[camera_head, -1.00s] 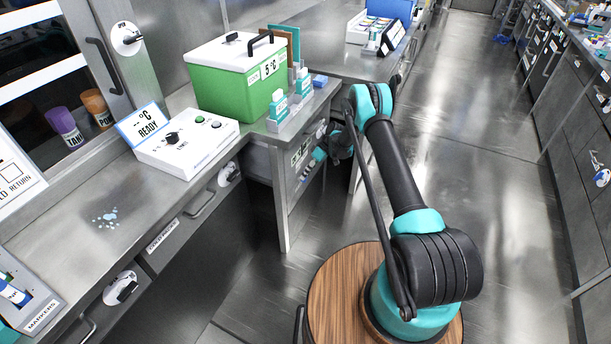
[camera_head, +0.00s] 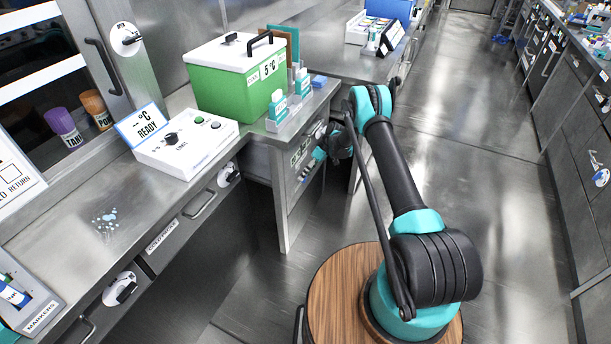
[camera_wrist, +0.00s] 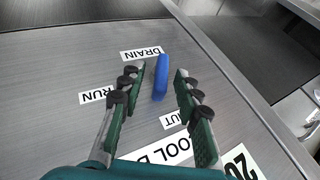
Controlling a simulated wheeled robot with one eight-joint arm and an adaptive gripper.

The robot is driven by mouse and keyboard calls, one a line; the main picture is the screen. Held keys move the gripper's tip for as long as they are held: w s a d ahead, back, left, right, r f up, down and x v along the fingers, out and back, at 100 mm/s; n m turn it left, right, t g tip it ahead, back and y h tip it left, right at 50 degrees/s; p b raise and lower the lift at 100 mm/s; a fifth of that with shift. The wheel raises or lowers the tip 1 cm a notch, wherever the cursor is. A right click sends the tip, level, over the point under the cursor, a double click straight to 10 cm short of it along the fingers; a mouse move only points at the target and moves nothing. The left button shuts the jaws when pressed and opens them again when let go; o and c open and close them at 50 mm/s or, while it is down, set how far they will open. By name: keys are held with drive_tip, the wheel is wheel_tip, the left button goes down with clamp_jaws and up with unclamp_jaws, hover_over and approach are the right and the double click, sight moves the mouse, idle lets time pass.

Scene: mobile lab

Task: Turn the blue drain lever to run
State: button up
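The blue drain lever (camera_wrist: 161,78) stands out from a grey metal panel (camera_wrist: 60,65) in the wrist view. It lies lengthwise, close to upright in the picture, just below the DRAIN label (camera_wrist: 142,53). The RUN label (camera_wrist: 98,94) is to its left, and a partly hidden label ending in "UT" (camera_wrist: 171,120) is below it. My gripper (camera_wrist: 158,75) is open, with one finger on each side of the lever and a visible gap on both sides. In the head view my gripper (camera_head: 338,142) is at the bench's side panel, where my arm hides the lever.
A green cooler box (camera_head: 225,92) with a white lid and a white control box (camera_head: 185,150) stand on the steel bench above. More lettering, "COOL" (camera_wrist: 172,152), is on the panel near my gripper. The floor (camera_head: 480,190) to the right is clear.

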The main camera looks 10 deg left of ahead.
drive_tip(key=v, duration=1.2)
